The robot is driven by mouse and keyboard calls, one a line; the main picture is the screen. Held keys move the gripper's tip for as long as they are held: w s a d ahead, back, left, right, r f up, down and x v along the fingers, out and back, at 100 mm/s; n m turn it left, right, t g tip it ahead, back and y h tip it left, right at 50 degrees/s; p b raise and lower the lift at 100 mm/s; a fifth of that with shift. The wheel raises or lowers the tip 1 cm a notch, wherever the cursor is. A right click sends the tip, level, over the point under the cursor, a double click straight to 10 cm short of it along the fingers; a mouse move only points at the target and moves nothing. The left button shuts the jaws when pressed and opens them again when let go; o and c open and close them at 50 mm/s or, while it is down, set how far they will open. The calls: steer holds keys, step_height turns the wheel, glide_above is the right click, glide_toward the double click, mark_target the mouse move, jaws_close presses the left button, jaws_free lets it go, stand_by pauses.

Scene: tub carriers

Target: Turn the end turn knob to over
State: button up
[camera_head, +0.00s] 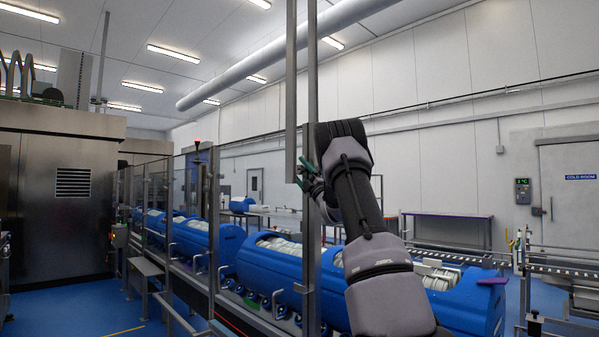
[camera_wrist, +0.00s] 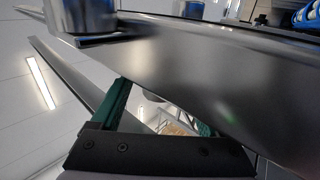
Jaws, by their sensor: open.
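My gripper (camera_head: 302,171) is raised beside the tall steel posts in the middle of the head view. Its two green fingers stand apart with nothing visible between them. In the wrist view the open gripper (camera_wrist: 160,112) lies close to a broad, smooth metal surface (camera_wrist: 200,65) that crosses the picture; I cannot tell whether they touch. A short metal cylinder (camera_wrist: 84,17) shows at the top left of that view. I cannot make out the end turn knob or its markings in either view.
Blue tubs (camera_head: 270,268) with pale contents line the conveyor behind clear guard panels and steel posts (camera_head: 312,230). A steel cabinet (camera_head: 65,200) stands left. A small control box (camera_head: 119,236) is beside the line. Blue floor (camera_head: 85,310) is open at the lower left.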

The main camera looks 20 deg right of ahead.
jaws_close()
steer(key=shift+g, duration=0.4)
steer(key=g+h, duration=0.1)
steer(key=g, duration=0.1)
steer(key=shift+g, duration=0.4)
steer(key=g+h, duration=0.1)
steer(key=g, duration=0.3)
steer(key=shift+r+h, duration=0.1)
steer(key=shift+h, duration=0.3)
steer(key=g+h, duration=0.1)
steer(key=g, duration=0.3)
steer(key=shift+g+h, duration=1)
steer(key=shift+g, duration=1.2)
